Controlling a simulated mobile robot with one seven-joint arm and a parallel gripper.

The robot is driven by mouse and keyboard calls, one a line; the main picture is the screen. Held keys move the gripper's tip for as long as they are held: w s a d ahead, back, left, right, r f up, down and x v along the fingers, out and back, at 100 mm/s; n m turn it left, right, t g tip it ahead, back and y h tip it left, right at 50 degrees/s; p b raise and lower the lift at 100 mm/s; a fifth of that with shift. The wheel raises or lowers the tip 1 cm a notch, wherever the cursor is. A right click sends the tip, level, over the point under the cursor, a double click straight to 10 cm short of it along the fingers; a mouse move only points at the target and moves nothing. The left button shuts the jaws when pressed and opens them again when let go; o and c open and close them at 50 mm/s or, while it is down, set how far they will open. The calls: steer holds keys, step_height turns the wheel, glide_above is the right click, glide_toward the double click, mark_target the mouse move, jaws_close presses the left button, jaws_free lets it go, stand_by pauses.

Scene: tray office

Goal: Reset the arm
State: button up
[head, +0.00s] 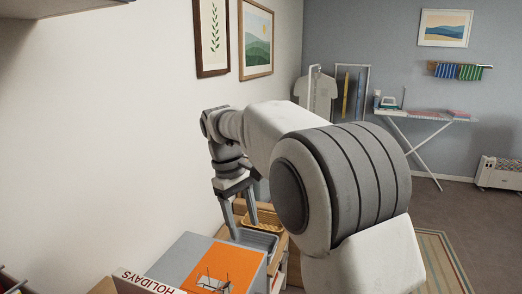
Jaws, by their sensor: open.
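My arm reaches forward from the lower right and bends down at its far end. My gripper (243,229) hangs there pointing down, its two fingers apart and nothing visible between them. It is over or in front of a grey tray (268,242) and a yellow basket (266,218) on a wooden surface; I cannot tell whether the fingertips touch the tray. My large arm joint hides what lies to the right of them.
The white wall (110,140) is close on the left. An ironing board (425,116) and a heater (499,173) stand far right, with open floor before them.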

steer(key=s+d+r+m+t+y+p, duration=0.1)
steer(key=s+d+r+m+t, duration=0.15)
steer(key=s+d, duration=0.6)
steer(key=s+d+r+m+t+y, duration=0.15)
steer(key=s+d+r+m, duration=0.25)
steer(key=s+d, duration=0.4)
steer(key=s+d+f+m+t, duration=0.1)
steer(key=s+f, duration=0.3)
steer(key=s, duration=0.4)
steer(key=shift+d+m+t, duration=0.25)
steer(key=shift+m+t, duration=0.25)
steer(key=shift+m, duration=0.25)
steer(key=shift+s+h, duration=0.1)
steer(key=shift+h, duration=0.15)
